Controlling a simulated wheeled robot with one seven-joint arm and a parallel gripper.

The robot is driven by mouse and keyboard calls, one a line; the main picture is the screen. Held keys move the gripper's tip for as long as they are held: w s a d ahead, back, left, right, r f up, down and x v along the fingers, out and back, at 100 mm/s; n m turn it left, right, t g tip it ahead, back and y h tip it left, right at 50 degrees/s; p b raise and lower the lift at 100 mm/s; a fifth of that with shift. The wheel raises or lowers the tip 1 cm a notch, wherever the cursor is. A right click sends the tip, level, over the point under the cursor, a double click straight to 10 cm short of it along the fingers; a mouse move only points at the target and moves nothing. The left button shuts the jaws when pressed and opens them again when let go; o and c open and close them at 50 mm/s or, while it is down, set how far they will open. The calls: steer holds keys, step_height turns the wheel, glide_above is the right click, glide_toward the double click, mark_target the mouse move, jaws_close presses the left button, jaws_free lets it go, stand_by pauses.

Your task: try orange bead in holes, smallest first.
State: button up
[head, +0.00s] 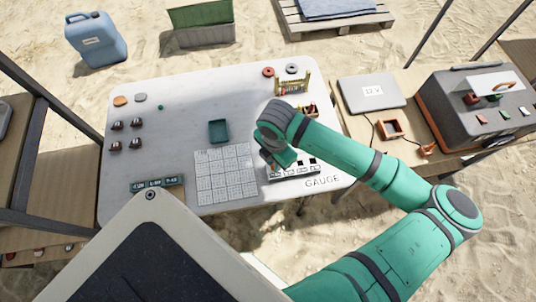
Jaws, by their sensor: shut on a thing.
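The gauge (293,173) is a pale block with a row of dark holes, lying near the table's front right edge beside the printed word GAUGE. My gripper (271,167) points down at the left end of the gauge, just above or at it. I cannot tell whether it touches. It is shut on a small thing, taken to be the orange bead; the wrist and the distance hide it. The hole under the jaws is also partly hidden by my gripper.
A white grid sheet (225,174) lies left of the gauge, with a green tray (218,131) behind it. A yellow rack (293,85) stands at the back right.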

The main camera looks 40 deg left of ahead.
steer(key=shift+w+r, duration=0.1)
steer(key=shift+r, duration=0.3)
steer(key=shift+a+r, duration=0.15)
steer(key=shift+r, duration=0.05)
steer(key=shift+d+r, duration=0.25)
steer(key=shift+r, duration=0.45)
steer(key=shift+s+a+r, duration=0.1)
steer(key=shift+s+r, duration=0.1)
steer(key=shift+r, duration=1.45)
steer(key=shift+w, duration=0.1)
